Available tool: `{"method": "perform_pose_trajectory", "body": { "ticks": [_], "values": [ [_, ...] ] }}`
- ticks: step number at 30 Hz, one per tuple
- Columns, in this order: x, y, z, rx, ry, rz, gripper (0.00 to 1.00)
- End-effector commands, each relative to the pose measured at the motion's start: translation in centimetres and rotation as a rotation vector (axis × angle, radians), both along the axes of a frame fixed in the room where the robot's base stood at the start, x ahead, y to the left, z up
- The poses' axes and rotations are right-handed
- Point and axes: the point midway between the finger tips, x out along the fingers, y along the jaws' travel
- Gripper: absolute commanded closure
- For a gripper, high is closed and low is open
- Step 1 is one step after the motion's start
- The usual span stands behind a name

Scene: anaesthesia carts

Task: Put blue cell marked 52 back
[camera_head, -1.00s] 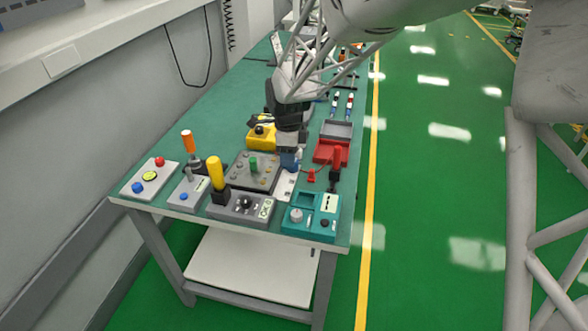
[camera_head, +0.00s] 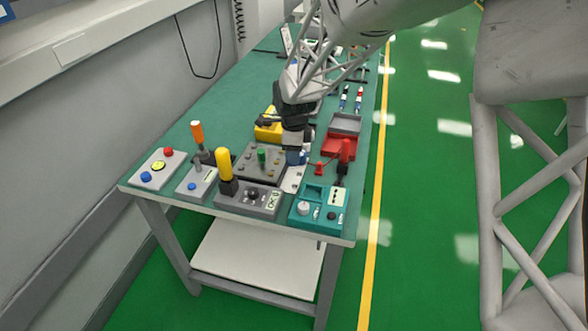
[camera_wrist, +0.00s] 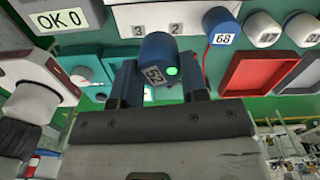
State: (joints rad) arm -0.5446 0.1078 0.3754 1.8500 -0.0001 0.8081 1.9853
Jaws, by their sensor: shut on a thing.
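The blue cell marked 52 (camera_wrist: 157,56) sits between the two fingers of my gripper (camera_wrist: 160,85) in the wrist view. Its white label and a lit green dot face the camera. My gripper is shut on it. Behind the cell, a pale plate (camera_wrist: 180,16) carries the numbers 3 and 2. In the head view my gripper (camera_head: 295,152) points down over the table, just beyond the white plate (camera_head: 293,179). I cannot tell whether the cell touches the plate, and its far end is hidden.
A cell marked 68 (camera_wrist: 222,24) is close by in the wrist view. In the head view, a grey panel with knobs (camera_head: 260,164) is left of my gripper, a red tray (camera_head: 339,147) right, a yellow device (camera_head: 268,130) behind. A teal box (camera_head: 316,207) stands at the front.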

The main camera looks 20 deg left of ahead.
Motion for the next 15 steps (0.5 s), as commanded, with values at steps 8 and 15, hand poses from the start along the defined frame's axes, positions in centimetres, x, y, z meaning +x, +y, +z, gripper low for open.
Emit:
{"method": "perform_pose_trajectory", "body": {
  "ticks": [8,15],
  "values": [
    [0.0,0.0,-2.5,0.000,0.000,0.000,0.88],
    [0.0,0.0,-2.5,0.000,0.000,0.000,0.88]
  ]
}}
